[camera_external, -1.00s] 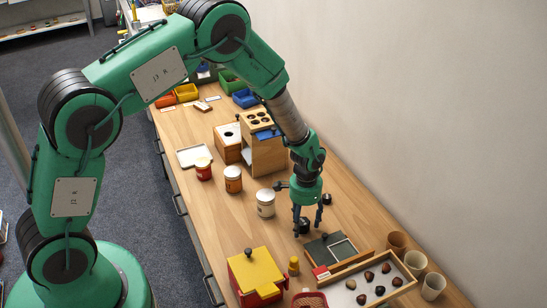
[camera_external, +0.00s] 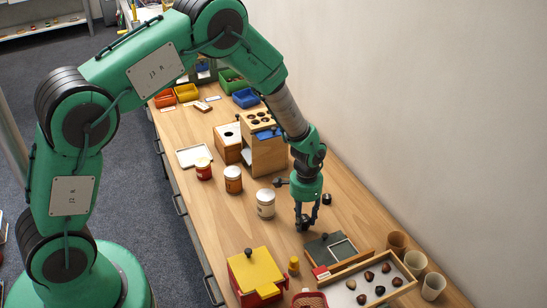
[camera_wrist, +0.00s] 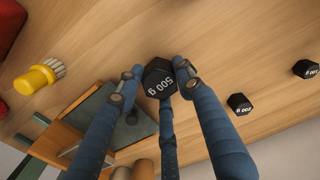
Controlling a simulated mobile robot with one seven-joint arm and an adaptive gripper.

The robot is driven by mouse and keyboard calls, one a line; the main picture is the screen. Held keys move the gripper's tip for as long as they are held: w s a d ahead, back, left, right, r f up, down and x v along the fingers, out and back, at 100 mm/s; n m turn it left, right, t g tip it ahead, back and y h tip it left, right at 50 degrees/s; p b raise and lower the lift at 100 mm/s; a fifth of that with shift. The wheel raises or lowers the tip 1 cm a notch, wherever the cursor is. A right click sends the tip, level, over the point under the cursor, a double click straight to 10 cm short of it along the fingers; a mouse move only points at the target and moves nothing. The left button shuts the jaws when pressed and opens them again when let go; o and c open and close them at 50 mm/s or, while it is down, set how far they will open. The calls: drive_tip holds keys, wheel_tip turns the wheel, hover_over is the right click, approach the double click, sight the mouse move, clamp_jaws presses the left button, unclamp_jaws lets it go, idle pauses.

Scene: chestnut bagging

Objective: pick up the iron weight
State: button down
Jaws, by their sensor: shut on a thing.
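The iron weight (camera_wrist: 158,78) is a black, many-sided block marked "500 g". In the wrist view it sits between the fingertips of my gripper (camera_wrist: 154,84), which touch it from both sides. In the external view my gripper (camera_external: 305,222) points down at the table, shut on the weight, which is largely hidden by the fingers. I cannot tell whether the weight is clear of the tabletop.
Two smaller black weights, one marked 200 (camera_wrist: 239,104) and one marked 100 (camera_wrist: 306,69), stand to the side.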

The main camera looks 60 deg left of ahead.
wheel_tip(320, 180, up, 2)
drive_tip(key=shift+s+r, duration=0.1)
drive_tip(key=shift+r, duration=0.1)
drive_tip(key=s+d, duration=0.1)
drive_tip(key=s, duration=0.4)
drive_tip(key=s+d+p, duration=0.1)
drive_tip(key=s, duration=0.4)
drive_tip(key=s+d+r+p, duration=0.1)
drive_tip(key=s+d, duration=0.1)
drive_tip(key=s, duration=0.3)
drive_tip(key=shift+s, duration=0.15)
drive_tip(key=shift+r, duration=0.1)
drive_tip(key=shift+m, duration=0.6)
drive_tip(key=w, duration=0.4)
drive_tip(key=w+d+p, duration=0.1)
drive_tip(key=w, duration=0.4)
drive_tip(key=w+d+p, duration=0.1)
drive_tip(key=w, duration=0.3)
drive_tip(key=shift+w+d+r, duration=0.1)
drive_tip(key=shift+w+d, duration=0.15)
drive_tip(key=shift+w, duration=0.15)
drive_tip(key=w, duration=0.5)
drive_tip(key=w+a+f, duration=0.1)
drive_tip(key=w, duration=0.4)
drive_tip(key=w+a+b, duration=0.1)
drive_tip(key=w, duration=0.4)
drive_tip(key=shift+a+f, duration=0.15)
drive_tip(key=shift+f, duration=0.1)
